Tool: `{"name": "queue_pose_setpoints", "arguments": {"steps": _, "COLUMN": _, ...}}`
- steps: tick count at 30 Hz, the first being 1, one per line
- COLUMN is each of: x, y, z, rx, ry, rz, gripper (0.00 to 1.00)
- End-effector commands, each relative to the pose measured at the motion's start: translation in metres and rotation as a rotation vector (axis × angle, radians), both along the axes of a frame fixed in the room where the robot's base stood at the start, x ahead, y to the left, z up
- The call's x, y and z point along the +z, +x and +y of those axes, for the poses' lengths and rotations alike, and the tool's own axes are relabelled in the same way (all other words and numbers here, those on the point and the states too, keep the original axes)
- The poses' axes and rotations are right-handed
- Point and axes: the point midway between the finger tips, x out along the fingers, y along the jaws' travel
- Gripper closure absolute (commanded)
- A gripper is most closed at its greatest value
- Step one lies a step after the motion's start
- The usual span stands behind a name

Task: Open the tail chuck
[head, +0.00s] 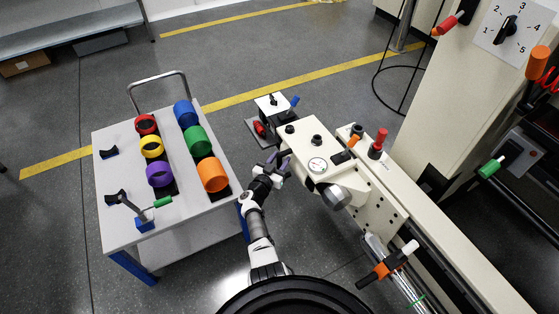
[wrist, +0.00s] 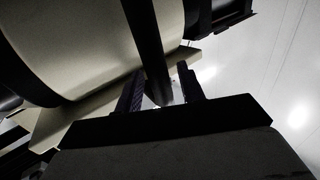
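The cream tailstock-like housing (head: 310,150) with a round dial stands right of my gripper (head: 279,161) in the head view. A silver cylinder (head: 337,197) sticks out of its near side. I cannot tell which part is the tail chuck. In the wrist view, my gripper (wrist: 160,72) has its two dark fingers apart. A dark lever-like bar (wrist: 148,45) comes down between them, with a gap showing on each side. A pale rounded body (wrist: 75,45) lies behind. In the head view, a small greyish-purple piece (head: 286,160) shows at the fingers; its contact is unclear.
A white cart (head: 115,175) with several coloured rings stands to the left. A lever with a red knob (head: 380,136), an orange-and-black handle (head: 390,260) and a control panel (head: 507,28) are to the right. Open floor (head: 60,115) lies beyond the cart.

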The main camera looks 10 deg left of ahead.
Motion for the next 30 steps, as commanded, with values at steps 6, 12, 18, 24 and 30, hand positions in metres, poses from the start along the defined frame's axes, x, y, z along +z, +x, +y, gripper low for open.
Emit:
{"name": "queue_pose_setpoints", "arguments": {"steps": 6, "x": 0.001, "y": -0.009, "z": 0.004, "rx": 0.001, "ry": 0.000, "rz": 0.001, "gripper": 0.61}}
{"name": "queue_pose_setpoints", "arguments": {"steps": 12, "x": 0.002, "y": -0.046, "z": 0.018, "rx": 0.005, "ry": 0.000, "rz": 0.002, "gripper": 0.61}}
{"name": "queue_pose_setpoints", "arguments": {"steps": 18, "x": 0.001, "y": -0.089, "z": 0.033, "rx": 0.004, "ry": -0.001, "rz": 0.001, "gripper": 0.61}}
{"name": "queue_pose_setpoints", "arguments": {"steps": 24, "x": 0.001, "y": -0.119, "z": 0.044, "rx": 0.002, "ry": -0.001, "rz": 0.000, "gripper": 0.61}}
{"name": "queue_pose_setpoints", "arguments": {"steps": 30, "x": 0.000, "y": -0.130, "z": 0.048, "rx": 0.000, "ry": 0.000, "rz": 0.000, "gripper": 0.61}}
